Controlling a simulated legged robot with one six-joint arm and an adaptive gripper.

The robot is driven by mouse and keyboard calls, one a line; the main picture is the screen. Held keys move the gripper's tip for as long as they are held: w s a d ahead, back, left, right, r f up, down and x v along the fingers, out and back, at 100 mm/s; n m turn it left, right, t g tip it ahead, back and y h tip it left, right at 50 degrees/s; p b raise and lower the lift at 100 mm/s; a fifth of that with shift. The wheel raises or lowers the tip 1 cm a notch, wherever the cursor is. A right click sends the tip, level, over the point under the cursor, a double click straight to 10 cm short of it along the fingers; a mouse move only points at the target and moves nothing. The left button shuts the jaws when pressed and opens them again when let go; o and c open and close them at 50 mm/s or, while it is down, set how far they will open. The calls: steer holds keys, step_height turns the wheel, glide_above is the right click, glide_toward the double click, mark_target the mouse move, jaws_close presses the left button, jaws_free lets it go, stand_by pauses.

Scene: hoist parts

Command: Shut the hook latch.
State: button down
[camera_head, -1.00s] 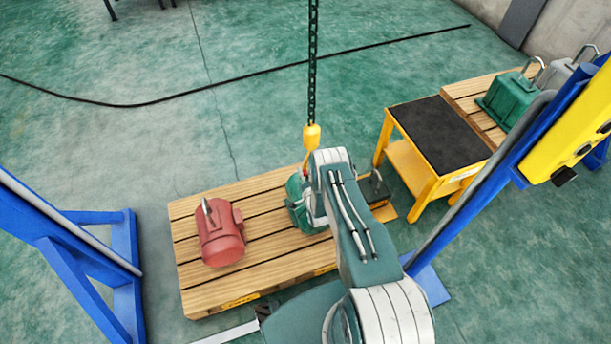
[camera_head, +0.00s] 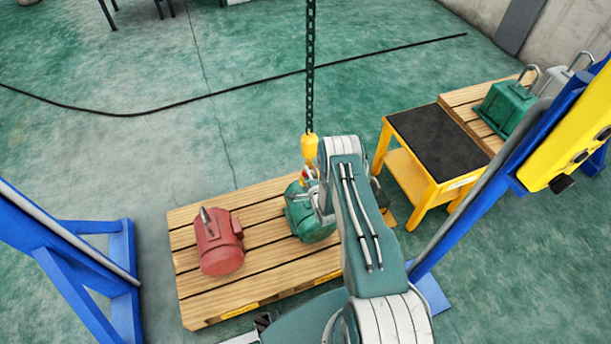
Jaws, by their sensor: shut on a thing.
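The yellow hook block (camera_head: 310,148) hangs on a dark chain (camera_head: 311,60) above the wooden pallet. Its hook and latch are small and mostly hidden behind the end of my arm, with a bit of red just below the block. My gripper (camera_head: 312,186) is at the hook's lower part, just over the green motor (camera_head: 303,213), and is largely hidden by my wrist. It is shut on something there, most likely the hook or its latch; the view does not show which. Whether the latch is open or shut cannot be seen.
A red motor (camera_head: 219,245) sits on the left of the pallet (camera_head: 262,282). A yellow cart (camera_head: 410,190) with a black top stands to the right, beside a pallet with a green block (camera_head: 505,108). Blue gantry legs (camera_head: 128,265) flank the area. A black cable crosses the open floor.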

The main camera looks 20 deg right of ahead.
steer(key=shift+w+d+r+m, duration=0.1)
steer(key=shift+d+r+m, duration=0.15)
steer(key=shift+r+m, duration=0.15)
steer(key=shift+c, duration=1.5)
jaws_free()
steer(key=shift+f, duration=0.1)
steer(key=shift+s, duration=0.35)
steer(key=s+r, duration=0.1)
steer(key=s, duration=1)
steer(key=shift+s+r, duration=0.25)
